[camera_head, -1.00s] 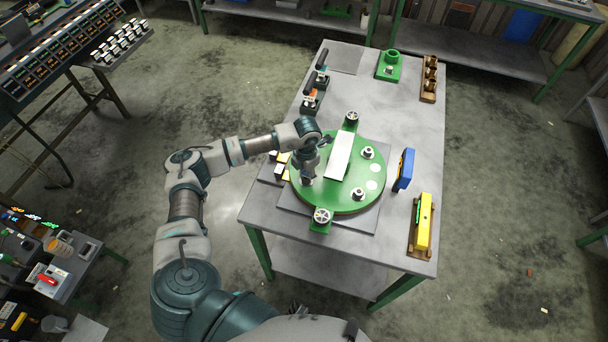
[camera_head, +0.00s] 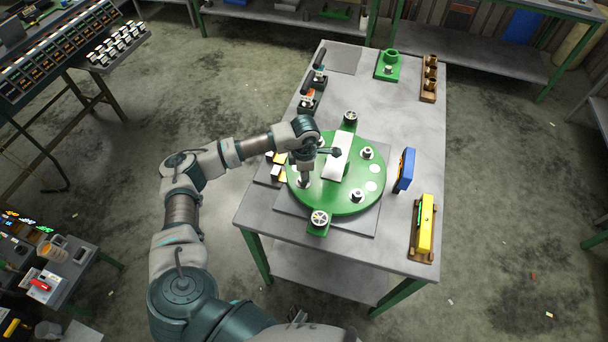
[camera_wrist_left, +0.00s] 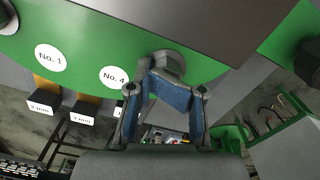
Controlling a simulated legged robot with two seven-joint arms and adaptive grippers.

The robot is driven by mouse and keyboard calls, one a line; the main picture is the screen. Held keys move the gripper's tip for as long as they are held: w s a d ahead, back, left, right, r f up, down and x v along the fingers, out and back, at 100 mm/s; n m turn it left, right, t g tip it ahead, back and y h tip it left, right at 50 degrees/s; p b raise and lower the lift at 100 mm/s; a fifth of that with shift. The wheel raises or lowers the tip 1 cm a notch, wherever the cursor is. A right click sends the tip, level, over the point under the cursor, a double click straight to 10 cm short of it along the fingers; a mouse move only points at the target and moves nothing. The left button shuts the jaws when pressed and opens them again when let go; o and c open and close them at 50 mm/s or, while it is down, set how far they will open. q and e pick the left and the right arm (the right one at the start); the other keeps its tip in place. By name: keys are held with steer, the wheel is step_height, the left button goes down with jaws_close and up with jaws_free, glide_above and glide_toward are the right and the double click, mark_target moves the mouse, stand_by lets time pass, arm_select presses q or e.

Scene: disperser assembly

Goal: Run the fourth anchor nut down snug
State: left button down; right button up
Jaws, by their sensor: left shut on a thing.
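The round green plate (camera_head: 337,203) lies on the table, and it also shows in the left wrist view (camera_wrist_left: 100,35). My left gripper (camera_head: 304,176) points down at the plate's left side. In the left wrist view my left gripper (camera_wrist_left: 165,78) is shut on a grey round anchor nut (camera_wrist_left: 172,60) beside the "No. 4" label (camera_wrist_left: 114,77). The fingers hide much of this nut, so its seating cannot be told. Other anchor nuts stand on the plate at the right (camera_head: 367,153) and lower right (camera_head: 356,195). My right gripper is not in view.
A pale upright block (camera_head: 338,160) stands mid-plate, close to my wrist. Handwheels sit at the plate's far (camera_head: 350,117) and near (camera_head: 319,218) edges. Blue (camera_head: 405,170) and yellow (camera_head: 424,222) tools stand at the right. "2 mm" (camera_wrist_left: 40,107) and "3 mm" (camera_wrist_left: 82,118) blocks lie beside the plate.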

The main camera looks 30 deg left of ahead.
arm_select(q)
steer(key=shift+s+d+f, duration=0.2)
steer(key=shift+s+f, duration=0.1)
steer(key=shift+s, duration=0.05)
steer(key=c, duration=0.8)
jaws_free()
steer(key=shift+r, duration=0.1)
steer(key=shift+c, duration=0.2)
steer(key=shift+r, duration=0.15)
steer(key=shift+w, duration=0.1)
steer(key=shift+a, duration=0.1)
